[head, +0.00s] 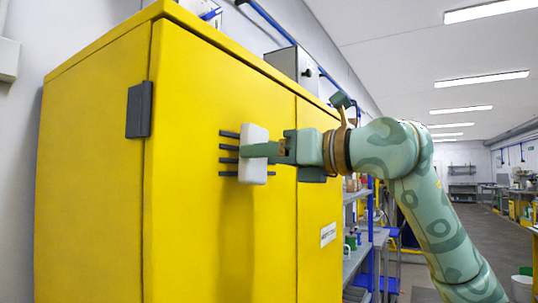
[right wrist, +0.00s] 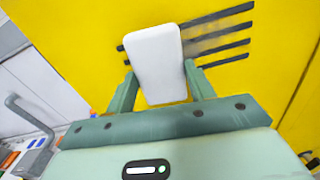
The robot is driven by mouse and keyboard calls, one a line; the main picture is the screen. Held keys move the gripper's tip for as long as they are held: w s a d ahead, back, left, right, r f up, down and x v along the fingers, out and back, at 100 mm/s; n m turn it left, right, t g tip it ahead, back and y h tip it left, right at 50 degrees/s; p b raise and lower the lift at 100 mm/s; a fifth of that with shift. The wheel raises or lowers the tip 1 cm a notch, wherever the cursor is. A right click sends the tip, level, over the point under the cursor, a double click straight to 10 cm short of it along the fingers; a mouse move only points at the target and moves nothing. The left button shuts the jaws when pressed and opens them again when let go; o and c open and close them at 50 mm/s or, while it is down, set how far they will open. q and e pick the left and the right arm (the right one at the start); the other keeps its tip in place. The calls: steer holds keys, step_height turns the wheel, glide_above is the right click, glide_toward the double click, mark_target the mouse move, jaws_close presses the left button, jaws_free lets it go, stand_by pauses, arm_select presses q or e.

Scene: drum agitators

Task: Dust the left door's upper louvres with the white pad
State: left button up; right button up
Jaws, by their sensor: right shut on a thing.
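The left door (head: 195,230) of a yellow cabinet bears several dark horizontal louvres (head: 228,160), which also show in the right wrist view (right wrist: 228,31). The white pad (head: 253,175) stands upright in front of the louvres and hides their middle part. In the right wrist view the pad (right wrist: 156,60) covers their left part, with a short end showing on its left. My right gripper (head: 254,150) is shut on the pad, one finger on each side. I cannot tell whether the pad touches the door. My left gripper is not in view.
A dark hinge block (head: 139,110) sits at the cabinet's left edge. The right door (head: 318,200) carries a white label (head: 328,234). A grey box (head: 293,65) stands above the cabinet's top edge.

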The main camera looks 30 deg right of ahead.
steer(key=shift+p+x, duration=0.4)
steer(key=shift+x, duration=0.55)
steer(key=shift+w+d+p, duration=2.5)
steer(key=shift+w+d, duration=0.2)
steer(key=shift+d, duration=1.8)
steer(key=shift+s+a, duration=0.9)
steer(key=shift+a, duration=0.6)
steer(key=shift+s+a, duration=0.9)
steer(key=shift+a, duration=0.65)
steer(key=shift+s+a, duration=0.85)
steer(key=shift+a, duration=0.65)
steer(key=shift+s+d, duration=0.1)
